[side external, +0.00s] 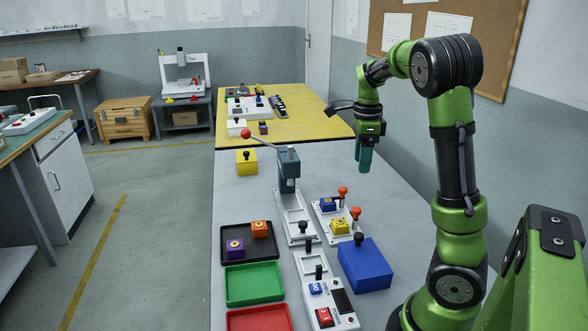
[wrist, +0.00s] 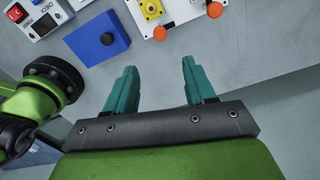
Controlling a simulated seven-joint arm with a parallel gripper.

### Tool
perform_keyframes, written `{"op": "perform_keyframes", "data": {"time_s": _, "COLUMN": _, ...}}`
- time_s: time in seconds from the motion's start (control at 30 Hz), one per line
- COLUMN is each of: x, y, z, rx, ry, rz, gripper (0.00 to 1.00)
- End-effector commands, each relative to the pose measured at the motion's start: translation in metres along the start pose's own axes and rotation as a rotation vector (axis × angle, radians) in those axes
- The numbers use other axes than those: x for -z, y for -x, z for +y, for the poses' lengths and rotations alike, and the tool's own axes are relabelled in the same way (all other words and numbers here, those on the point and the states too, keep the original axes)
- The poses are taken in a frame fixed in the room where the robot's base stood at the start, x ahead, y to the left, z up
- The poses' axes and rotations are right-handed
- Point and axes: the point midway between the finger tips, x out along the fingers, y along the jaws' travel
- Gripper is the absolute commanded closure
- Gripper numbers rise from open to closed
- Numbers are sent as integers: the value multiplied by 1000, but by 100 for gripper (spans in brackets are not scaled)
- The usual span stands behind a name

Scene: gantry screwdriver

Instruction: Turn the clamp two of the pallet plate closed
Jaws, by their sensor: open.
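The pallet plate (side external: 325,235) is a pale plate on the grey table. It carries a blue block (side external: 328,204) and a yellow block (side external: 340,226), each with a dark knob. Two orange-knobbed clamps stand along its right side, one farther (side external: 343,191) and one nearer (side external: 355,213). I see no number marking which is clamp two. In the wrist view, the orange knobs show at the top, one left (wrist: 160,33) and one right (wrist: 215,10). My gripper (side external: 364,167) hangs above the table, beyond and right of the plate. Its teal fingers (wrist: 158,68) are apart and empty.
A large blue box (side external: 365,264) stands right of the plate's near end. A lever press (side external: 289,170) stands left of the plate. A black tray (side external: 250,256), green tray (side external: 255,284) and button panel (side external: 325,305) lie nearer. Table right of the clamps is clear.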

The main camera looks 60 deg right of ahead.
Motion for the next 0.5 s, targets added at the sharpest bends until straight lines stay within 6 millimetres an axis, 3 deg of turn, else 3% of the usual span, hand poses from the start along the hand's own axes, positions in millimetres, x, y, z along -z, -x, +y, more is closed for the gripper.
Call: {"op": "perform_keyframes", "data": {"time_s": 0.5, "x": 1, "y": -111, "z": 0, "rx": -3, "ry": 0, "rz": 2, "gripper": 46}}
